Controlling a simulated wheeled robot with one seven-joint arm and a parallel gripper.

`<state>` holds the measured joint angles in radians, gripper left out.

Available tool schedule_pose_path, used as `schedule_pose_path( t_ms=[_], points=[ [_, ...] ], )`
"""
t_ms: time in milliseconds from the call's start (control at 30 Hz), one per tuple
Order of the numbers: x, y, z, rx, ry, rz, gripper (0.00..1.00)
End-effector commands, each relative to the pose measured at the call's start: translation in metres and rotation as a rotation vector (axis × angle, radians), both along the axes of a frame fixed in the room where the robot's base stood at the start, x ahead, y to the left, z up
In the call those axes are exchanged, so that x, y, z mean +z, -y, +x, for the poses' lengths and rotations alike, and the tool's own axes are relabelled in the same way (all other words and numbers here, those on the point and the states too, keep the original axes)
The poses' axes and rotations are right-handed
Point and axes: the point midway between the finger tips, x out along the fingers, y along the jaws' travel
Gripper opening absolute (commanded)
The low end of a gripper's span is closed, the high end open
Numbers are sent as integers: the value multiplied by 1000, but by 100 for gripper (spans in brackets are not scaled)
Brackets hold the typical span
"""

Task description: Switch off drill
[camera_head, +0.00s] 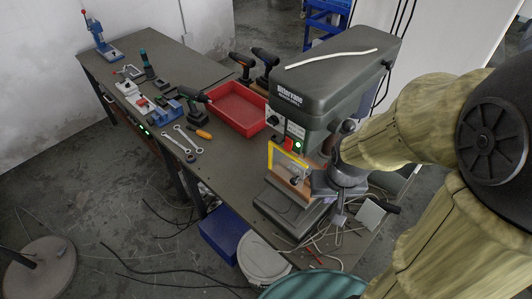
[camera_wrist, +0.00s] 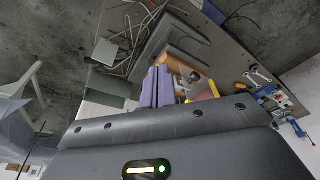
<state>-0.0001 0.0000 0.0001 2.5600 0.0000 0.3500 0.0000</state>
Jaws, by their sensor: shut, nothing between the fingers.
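The drill press (camera_head: 335,75) is a grey-green machine standing at the right end of the workbench. A yellow guard frame (camera_head: 271,155) hangs below the panel; a yellow part also shows in the wrist view (camera_wrist: 207,91). My gripper shows in the wrist view (camera_wrist: 157,70) as two purple fingers, shut and empty, by the press. In the head view my wrist is just right of and below the panel, and the fingertips are hard to make out. Contact with the switch cannot be told.
A red tray (camera_head: 240,108) and cordless drills (camera_head: 265,58) stand left of the press. Wrenches (camera_head: 188,140) and other tools lie farther left. Cables lie loose by the press base (camera_head: 290,208). A white bucket (camera_head: 262,260) and a blue bin (camera_head: 224,232) stand below the bench edge.

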Motion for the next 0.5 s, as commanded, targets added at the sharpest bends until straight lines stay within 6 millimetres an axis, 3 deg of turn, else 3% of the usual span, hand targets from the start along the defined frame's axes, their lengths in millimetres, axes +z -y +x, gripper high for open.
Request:
schedule_pose_path(
  t_ms=[500],
  points=[
    [-1,-2,0,42,-11,-11,0]
  ],
)
